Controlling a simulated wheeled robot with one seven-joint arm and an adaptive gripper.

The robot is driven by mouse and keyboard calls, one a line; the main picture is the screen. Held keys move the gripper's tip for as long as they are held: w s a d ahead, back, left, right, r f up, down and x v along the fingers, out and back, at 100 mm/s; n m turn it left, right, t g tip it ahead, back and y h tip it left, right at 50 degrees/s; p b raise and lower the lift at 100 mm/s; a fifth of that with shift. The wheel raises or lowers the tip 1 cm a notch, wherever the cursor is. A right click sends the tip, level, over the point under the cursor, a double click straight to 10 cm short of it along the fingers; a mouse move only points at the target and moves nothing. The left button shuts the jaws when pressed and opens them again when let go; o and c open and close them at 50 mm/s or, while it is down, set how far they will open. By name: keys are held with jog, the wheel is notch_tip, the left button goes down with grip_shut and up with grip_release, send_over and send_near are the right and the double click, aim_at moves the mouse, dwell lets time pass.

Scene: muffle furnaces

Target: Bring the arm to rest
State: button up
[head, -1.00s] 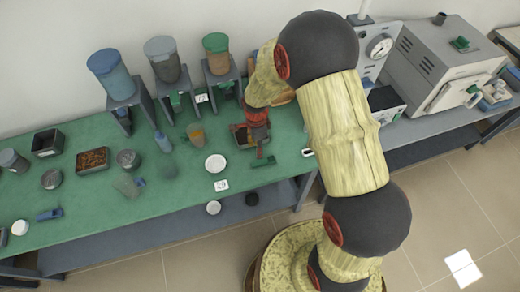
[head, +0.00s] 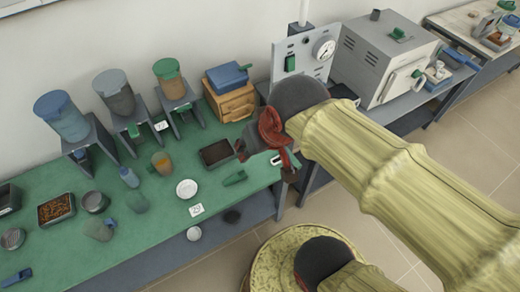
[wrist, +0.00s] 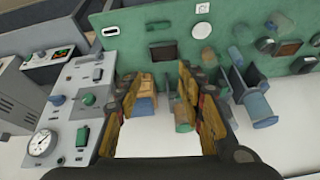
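My gripper (wrist: 160,80) shows in the wrist view with its two fingers spread apart. It is open, with nothing held between the fingers. In the head view my gripper (head: 285,162) is small and partly hidden at the end of my bent arm, near the right end of the green bench (head: 107,262). It appears raised above the bench, close to the instrument panel with a dial (head: 302,57).
A grey muffle furnace (head: 380,60) stands right of the panel. A wooden box (head: 232,102) with a blue lid stands behind my wrist. Several hoppers on stands line the bench's back. A dark tray (head: 216,153) and white dish (head: 187,188) lie in front. Tiled floor shows at right.

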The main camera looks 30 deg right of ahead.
jog(key=shift+s+r+n, duration=0.15)
jog(key=shift+s+n, duration=0.15)
jog(key=shift+s, duration=0.2)
jog(key=shift+s+r+n, duration=0.15)
jog(key=shift+s+n, duration=0.15)
jog(key=shift+s, duration=0.2)
